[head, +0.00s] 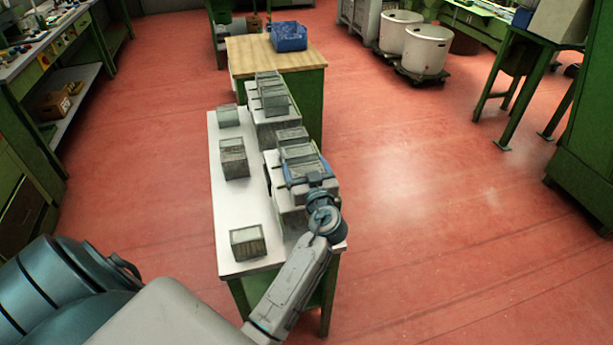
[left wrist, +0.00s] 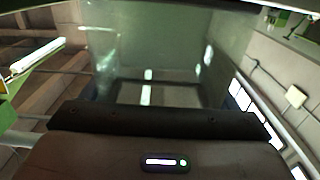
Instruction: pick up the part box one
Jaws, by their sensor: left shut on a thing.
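A grey part box (head: 301,158) with a pale top is between the fingers of my left gripper (head: 305,172), at the right side of the white-topped bench. The gripper is shut on it. The gripper and wrist cover its near side, and I cannot tell whether it touches what is below. In the left wrist view, a glossy grey-green surface (left wrist: 165,45) with reflections fills the middle, close beyond the dark gripper body. Similar boxes stand at the bench's left: a near one (head: 248,242), a middle one (head: 234,160) and a far one (head: 228,116). My right gripper is not in view.
More boxes (head: 274,101) stand on raised pale blocks along the bench's right side, close beyond the held box. The white bench top (head: 229,203) is bare between the left boxes. A wooden-topped table (head: 250,52) with a blue bin (head: 288,37) stands behind. Red floor is clear at right.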

